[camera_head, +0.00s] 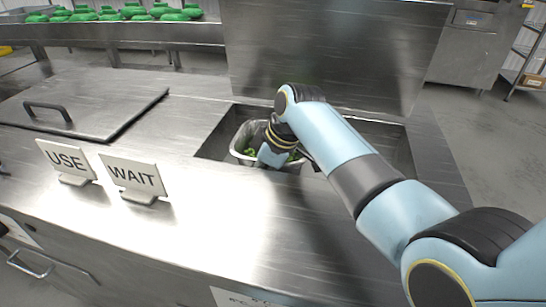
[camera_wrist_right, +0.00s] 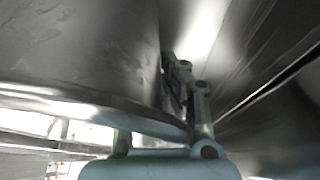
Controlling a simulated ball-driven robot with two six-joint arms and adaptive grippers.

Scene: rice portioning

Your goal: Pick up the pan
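The metal pan (camera_head: 236,151) sits in the recessed well of the steel counter, with green pieces in it. My right arm reaches down over it from the right, and its hand covers much of the pan in the head view. In the right wrist view, the pan's wall (camera_wrist_right: 80,50) fills the upper left. One finger of my right gripper (camera_wrist_right: 165,115) stands close along the wall's right edge. The other is mostly hidden behind the rim, so the wall appears to lie between them. Whether they grip it is unclear. My left gripper is out of view.
A steel lid (camera_head: 85,100) with a dark handle lies on the counter at left. A USE sign (camera_head: 66,160) and a WAIT sign (camera_head: 135,177) stand in front of it. An upright steel panel (camera_head: 330,50) rises behind the well. The counter's front middle is clear.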

